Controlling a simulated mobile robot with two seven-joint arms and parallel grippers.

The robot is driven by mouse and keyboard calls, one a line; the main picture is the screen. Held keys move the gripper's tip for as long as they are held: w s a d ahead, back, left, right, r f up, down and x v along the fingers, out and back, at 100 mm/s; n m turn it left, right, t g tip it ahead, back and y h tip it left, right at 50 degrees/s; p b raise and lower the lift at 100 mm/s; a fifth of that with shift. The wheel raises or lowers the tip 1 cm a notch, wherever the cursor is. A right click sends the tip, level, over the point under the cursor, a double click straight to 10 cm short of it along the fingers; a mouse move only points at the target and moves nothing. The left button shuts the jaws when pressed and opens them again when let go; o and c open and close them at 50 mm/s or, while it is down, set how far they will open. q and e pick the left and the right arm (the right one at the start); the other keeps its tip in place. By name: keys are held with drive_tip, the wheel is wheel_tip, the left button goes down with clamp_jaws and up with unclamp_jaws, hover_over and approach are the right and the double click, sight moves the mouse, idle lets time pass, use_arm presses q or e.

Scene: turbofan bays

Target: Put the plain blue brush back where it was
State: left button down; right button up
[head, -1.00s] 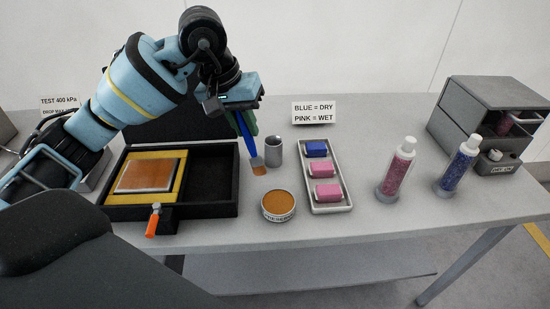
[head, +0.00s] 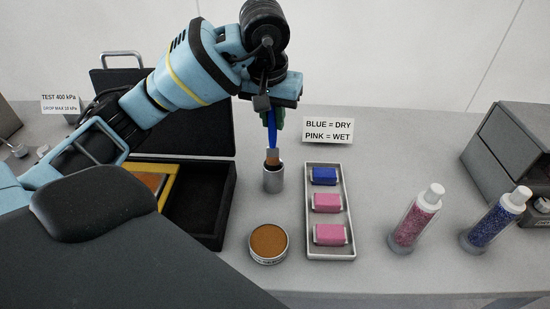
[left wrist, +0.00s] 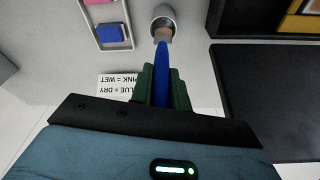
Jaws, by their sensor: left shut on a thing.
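The plain blue brush (head: 271,130) hangs bristles down from my left gripper (head: 273,112), which is shut on its handle. In the head view its brown bristle end is at the mouth of the grey metal cup (head: 273,180). In the left wrist view the blue handle (left wrist: 162,75) runs between the green fingers of my left gripper (left wrist: 161,85). There the brush end lies over the opening of the cup (left wrist: 164,14); how deep it reaches inside I cannot tell. My right gripper is not in view.
A round tin of brown paste (head: 269,242) stands in front of the cup. A white tray (head: 331,253) with one blue and two pink blocks is to the right. An open black case (head: 226,200) is left. Pink (head: 415,216) and blue (head: 495,220) bottles stand farther right.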

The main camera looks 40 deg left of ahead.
sight(274, 144)
use_arm(q)
wheel_tip(274, 144, down, 3)
drive_tip(key=shift+w+f, duration=0.1)
drive_tip(key=shift+f, duration=0.2)
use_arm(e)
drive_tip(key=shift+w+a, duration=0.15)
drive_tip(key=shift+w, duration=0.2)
use_arm(q)
wheel_tip(274, 144, down, 4)
drive_tip(key=shift+r, duration=0.2)
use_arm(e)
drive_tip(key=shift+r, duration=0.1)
use_arm(q)
drive_tip(key=shift+f, duration=0.15)
drive_tip(key=shift+f, duration=0.1)
drive_tip(key=c, duration=1.3)
unclamp_jaws()
drive_tip(key=shift+c, duration=0.2)
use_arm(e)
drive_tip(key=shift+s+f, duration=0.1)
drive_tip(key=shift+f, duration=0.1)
use_arm(q)
drive_tip(key=shift+r, duration=0.2)
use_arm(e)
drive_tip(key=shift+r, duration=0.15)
